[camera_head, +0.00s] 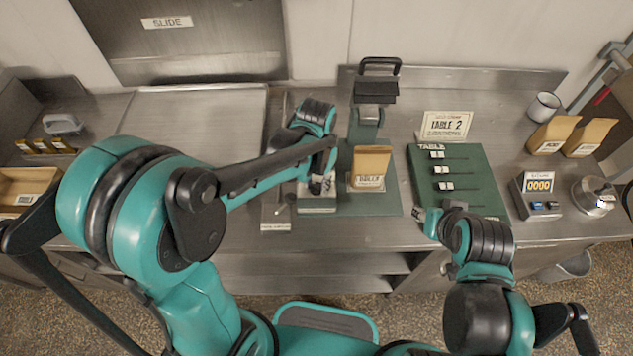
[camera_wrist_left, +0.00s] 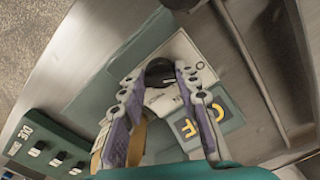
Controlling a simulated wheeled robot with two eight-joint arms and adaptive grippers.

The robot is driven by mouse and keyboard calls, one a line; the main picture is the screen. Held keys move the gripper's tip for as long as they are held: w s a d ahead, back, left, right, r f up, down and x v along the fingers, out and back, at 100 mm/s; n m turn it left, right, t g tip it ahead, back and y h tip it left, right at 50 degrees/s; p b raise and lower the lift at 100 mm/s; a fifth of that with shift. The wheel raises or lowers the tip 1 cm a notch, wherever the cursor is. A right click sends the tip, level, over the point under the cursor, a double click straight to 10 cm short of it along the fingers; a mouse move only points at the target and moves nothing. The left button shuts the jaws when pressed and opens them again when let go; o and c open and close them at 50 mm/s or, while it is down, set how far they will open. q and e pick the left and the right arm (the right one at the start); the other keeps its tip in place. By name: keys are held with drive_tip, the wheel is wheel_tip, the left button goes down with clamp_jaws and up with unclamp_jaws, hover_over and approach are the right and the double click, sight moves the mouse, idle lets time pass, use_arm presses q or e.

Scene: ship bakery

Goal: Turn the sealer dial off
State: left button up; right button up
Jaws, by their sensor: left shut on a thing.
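The sealer dial is a black round knob (camera_wrist_left: 160,70) on a white plate (camera_wrist_left: 196,58) in the left wrist view. My left gripper (camera_wrist_left: 158,84) has its two purple-and-grey fingers on either side of the knob, shut on it. A green label with yellow letters (camera_wrist_left: 212,118), partly hidden, lies beside the right finger. In the head view my left gripper (camera_head: 320,184) reaches down over the dial's box (camera_head: 317,206), and the knob is hidden there. The sealer press (camera_head: 368,120) with a black handle stands behind. My right gripper (camera_head: 431,222) is near the counter's front edge, fingers unclear.
A brown bag (camera_head: 370,165) stands right of the dial box. A green board (camera_head: 455,170) with white tags, a counter display (camera_head: 540,190), a round metal item (camera_head: 592,195) and a white mug (camera_head: 543,106) are further right. A bare metal surface (camera_head: 200,115) lies at left.

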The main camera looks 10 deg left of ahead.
sight(317, 184)
use_arm(q)
drive_tip(key=o, duration=1.2)
drive_tip(key=shift+c, duration=0.2)
wheel_tip(317, 184, up, 12)
